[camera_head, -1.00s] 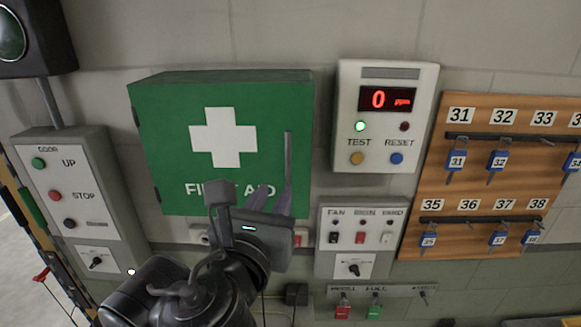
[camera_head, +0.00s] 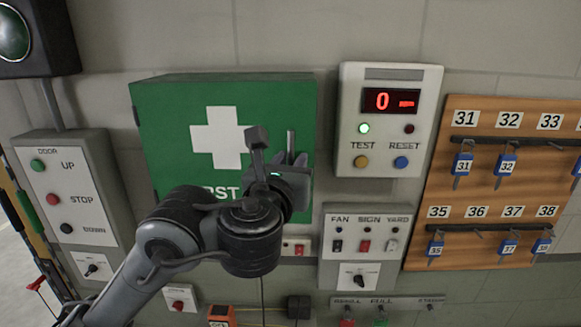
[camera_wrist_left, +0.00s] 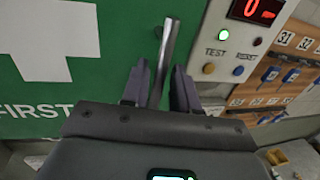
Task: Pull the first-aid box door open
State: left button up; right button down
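The green first-aid box (camera_head: 165,125) hangs on the wall with a white cross on its door, which looks shut. Its grey vertical bar handle (camera_head: 291,142) is near the door's right edge, and the handle also shows in the left wrist view (camera_wrist_left: 170,40). My left gripper (camera_head: 291,160) is at the lower part of the handle. In the left wrist view its two fingers (camera_wrist_left: 160,88) are apart, one on each side of the handle, with gaps visible. The lower end of the handle is hidden behind the gripper body. My right gripper is not in view.
A gas meter panel (camera_head: 386,140) with a red display is close to the right of the box. A switch panel (camera_head: 362,262) sits below it. A wooden key board (camera_head: 440,190) is further right, and a door control panel (camera_head: 68,185) is at left.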

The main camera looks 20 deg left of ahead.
pick_arm(q)
jog(key=shift+w+a, duration=0.1)
jog(key=shift+w, duration=0.15)
jog(key=shift+c, duration=0.2)
grip_shut()
jog(key=shift+s, duration=0.1)
